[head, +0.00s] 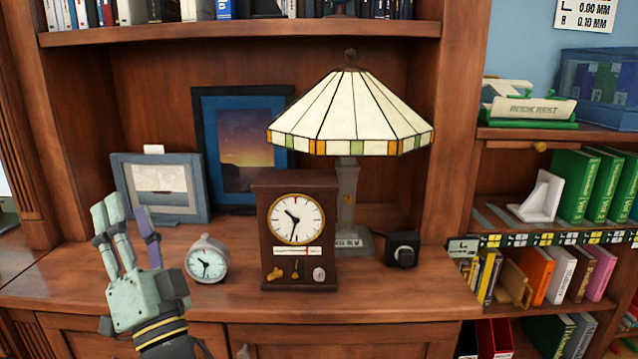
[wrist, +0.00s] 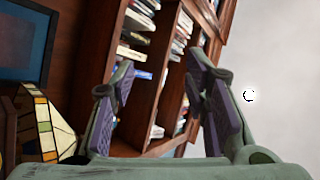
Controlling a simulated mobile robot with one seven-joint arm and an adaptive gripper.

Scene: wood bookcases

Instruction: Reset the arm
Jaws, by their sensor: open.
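My gripper (head: 135,217) is at the left of the head view, in front of the wooden counter, with its fingers pointing up. The fingers stand apart and nothing shows between them. The wrist view shows the two fingers (wrist: 165,95) with purple pads, spread wide, with bookcase shelves and a pale wall beyond. A small round grey clock (head: 207,260) stands on the counter just right of my gripper in the picture. I cannot tell the exact gap between them.
A wooden clock (head: 297,225) stands mid-counter before a stained-glass lamp (head: 350,110). Two picture frames (head: 160,187) lean at the back. A small black box (head: 403,249) sits right of the lamp. Bookshelves (head: 560,229) stand at right. The front counter (head: 400,290) is clear.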

